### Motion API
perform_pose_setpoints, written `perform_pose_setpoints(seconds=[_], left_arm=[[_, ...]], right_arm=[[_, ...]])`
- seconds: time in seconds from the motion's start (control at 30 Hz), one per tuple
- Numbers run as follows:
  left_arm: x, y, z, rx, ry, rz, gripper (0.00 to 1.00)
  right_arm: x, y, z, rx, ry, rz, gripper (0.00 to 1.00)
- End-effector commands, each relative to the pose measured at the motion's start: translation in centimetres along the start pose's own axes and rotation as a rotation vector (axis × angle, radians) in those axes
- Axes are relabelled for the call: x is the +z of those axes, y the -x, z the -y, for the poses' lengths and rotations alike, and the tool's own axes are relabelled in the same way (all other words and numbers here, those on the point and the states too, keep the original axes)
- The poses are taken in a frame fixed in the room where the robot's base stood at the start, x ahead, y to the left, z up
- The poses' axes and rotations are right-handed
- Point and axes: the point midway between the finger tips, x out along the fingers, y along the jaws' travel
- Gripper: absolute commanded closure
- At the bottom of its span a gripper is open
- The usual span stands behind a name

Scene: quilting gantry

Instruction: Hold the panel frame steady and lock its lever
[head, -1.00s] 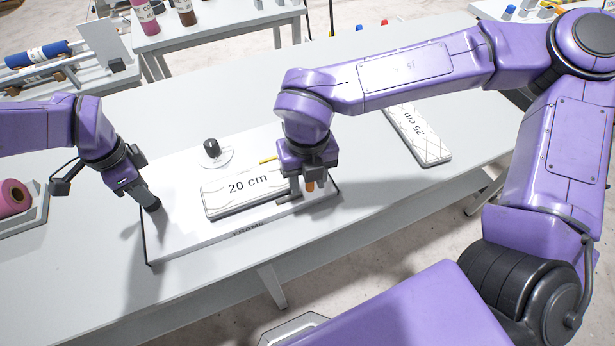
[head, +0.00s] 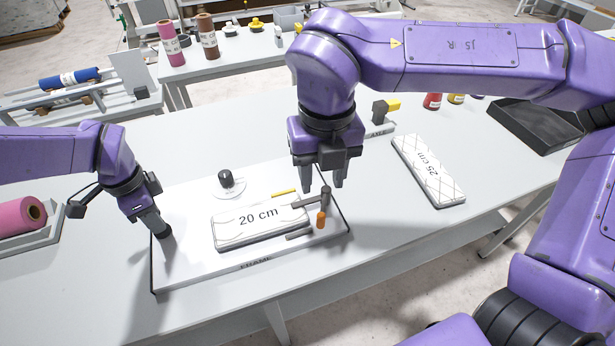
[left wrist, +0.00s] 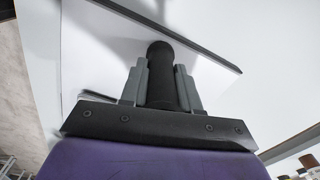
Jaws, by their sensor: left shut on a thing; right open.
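The white panel frame (head: 190,270), marked FRAME on its front edge, lies on the table. A white quilted panel marked 20 cm (head: 258,221) lies on it. My left gripper (head: 164,232) is shut on a black upright post at the frame's left side; the post also shows between the fingers in the left wrist view (left wrist: 161,75). At the frame's right side is a dark lever (head: 311,201) with an orange piece (head: 321,220) beside it. My right gripper (head: 323,184) is open and empty, just above and behind the lever, apparently apart from it.
A second quilted panel marked 25 cm (head: 430,169) lies to the right. A black knob on a clear disc (head: 226,181) and a yellow pencil-like stick (head: 284,192) are behind the 20 cm panel. A dark tray (head: 540,125) sits at the far right.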

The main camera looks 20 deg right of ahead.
Motion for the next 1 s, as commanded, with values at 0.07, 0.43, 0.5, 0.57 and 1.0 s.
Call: perform_pose_setpoints(seconds=[0.07,0.43,0.5,0.57,1.0], left_arm=[[0.2,-0.1,0.0,-0.001,-0.001,0.005,1.0],[0.1,-0.1,0.0,-0.001,-0.001,0.003,0.4],[0.1,0.1,0.1,-0.001,-0.001,0.002,0.4],[0.1,0.7,0.1,-0.003,-0.001,0.0,0.4],[0.1,10.6,0.1,-0.004,0.0,0.001,0.4]], right_arm=[[0.0,-0.1,0.0,0.0,0.0,0.0,0.56],[0.0,-0.1,0.0,0.0,0.0,0.0,0.56],[0.0,-0.1,0.0,0.0,0.0,0.0,0.56],[0.0,-0.1,0.0,0.0,0.0,0.0,0.56],[0.0,-0.1,0.0,0.0,0.0,0.0,0.56]])
